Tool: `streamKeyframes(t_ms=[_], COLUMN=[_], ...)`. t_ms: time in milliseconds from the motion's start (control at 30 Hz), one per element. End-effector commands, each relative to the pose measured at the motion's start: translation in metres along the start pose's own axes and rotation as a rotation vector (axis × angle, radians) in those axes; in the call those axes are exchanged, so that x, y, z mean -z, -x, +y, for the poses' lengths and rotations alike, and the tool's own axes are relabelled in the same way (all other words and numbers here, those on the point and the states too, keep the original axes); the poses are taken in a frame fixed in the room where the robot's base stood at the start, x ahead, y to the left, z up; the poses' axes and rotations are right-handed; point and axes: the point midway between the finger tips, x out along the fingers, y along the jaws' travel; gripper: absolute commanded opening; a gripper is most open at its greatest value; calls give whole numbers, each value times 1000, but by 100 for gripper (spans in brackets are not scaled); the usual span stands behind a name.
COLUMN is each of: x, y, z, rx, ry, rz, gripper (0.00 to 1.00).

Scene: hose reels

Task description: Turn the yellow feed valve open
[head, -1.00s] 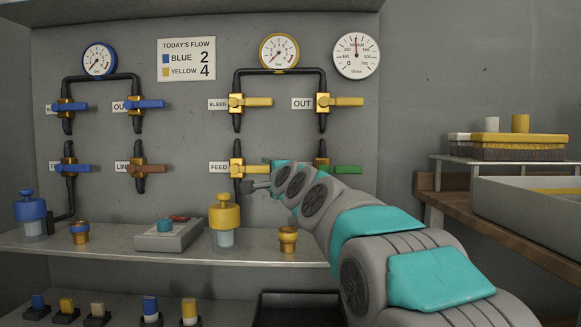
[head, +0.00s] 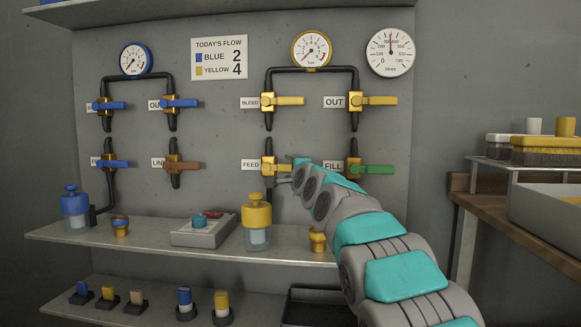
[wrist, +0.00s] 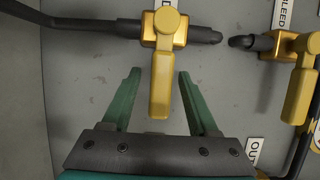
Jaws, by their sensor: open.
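The yellow feed valve (head: 268,168) is on the panel beside the FEED label (head: 251,165). Its yellow handle sticks out sideways to the right, across the vertical pipe. My gripper (head: 291,172) is at the handle's outer end and partly hides it. In the wrist view the feed handle (wrist: 160,88) lies between the two green fingers of my open gripper (wrist: 158,77). A gap shows on each side, so neither finger appears to touch it.
The yellow bleed valve (head: 270,101) is above the feed valve. The green-handled fill valve (head: 372,170) is close on the right, partly behind my arm. A shelf (head: 180,240) below holds a yellow bottle (head: 257,218) and a grey box (head: 203,232).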

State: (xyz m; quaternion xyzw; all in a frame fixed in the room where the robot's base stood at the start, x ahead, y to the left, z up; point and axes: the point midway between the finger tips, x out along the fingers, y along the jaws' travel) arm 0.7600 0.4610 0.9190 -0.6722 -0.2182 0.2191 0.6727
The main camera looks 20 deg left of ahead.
Motion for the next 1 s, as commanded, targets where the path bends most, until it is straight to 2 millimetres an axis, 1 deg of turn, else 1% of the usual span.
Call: streamKeyframes(t_ms=[233, 767, 1000], x=[0, 0, 0], y=[0, 0, 0], z=[0, 0, 0], rx=[1, 0, 0], ry=[1, 1, 1], rz=[0, 0, 0], gripper=[60, 0, 0])
